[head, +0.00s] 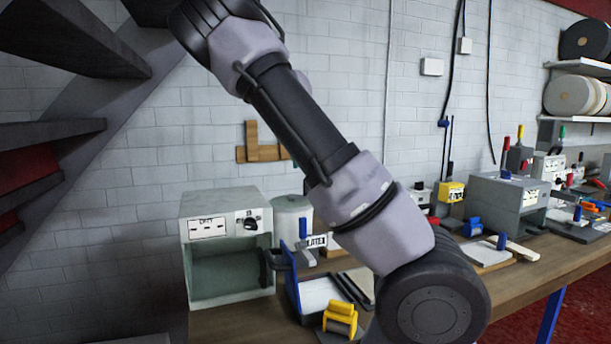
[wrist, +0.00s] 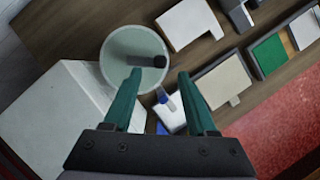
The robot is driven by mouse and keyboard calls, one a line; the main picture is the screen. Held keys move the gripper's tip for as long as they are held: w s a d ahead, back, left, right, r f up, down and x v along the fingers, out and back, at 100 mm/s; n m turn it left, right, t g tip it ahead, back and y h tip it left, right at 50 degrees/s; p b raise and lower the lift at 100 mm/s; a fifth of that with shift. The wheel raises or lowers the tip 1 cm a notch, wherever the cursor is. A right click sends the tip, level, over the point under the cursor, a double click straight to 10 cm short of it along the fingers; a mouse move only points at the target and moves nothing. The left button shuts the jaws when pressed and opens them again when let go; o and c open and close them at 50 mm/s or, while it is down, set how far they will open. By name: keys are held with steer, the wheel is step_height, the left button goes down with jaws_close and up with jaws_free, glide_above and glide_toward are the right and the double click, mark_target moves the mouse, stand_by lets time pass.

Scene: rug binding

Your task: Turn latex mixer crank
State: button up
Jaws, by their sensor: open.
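The latex mixer is a pale, round vessel (head: 292,212) on the bench, partly behind my arm in the head view. In the wrist view the vessel (wrist: 118,52) is seen from above. A dark, short arm and knob, seemingly the crank (wrist: 158,61), reach over its right side. My gripper (wrist: 161,74) is open, with two teal fingers and nothing held. The crank's knob appears just beyond the gap between the fingertips; the height between them is unclear.
A grey-green box with an open front (head: 230,287) stands left of the mixer. A blue-framed holder (head: 293,275) and a yellow tool (head: 340,320) lie in front. Grey machines (head: 505,200) fill the bench at right. A white block (wrist: 188,22) lies beside the vessel.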

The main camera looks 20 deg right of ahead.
steer(key=v, duration=0.3)
steer(key=shift+a+r, duration=0.1)
steer(key=shift+r, duration=0.15)
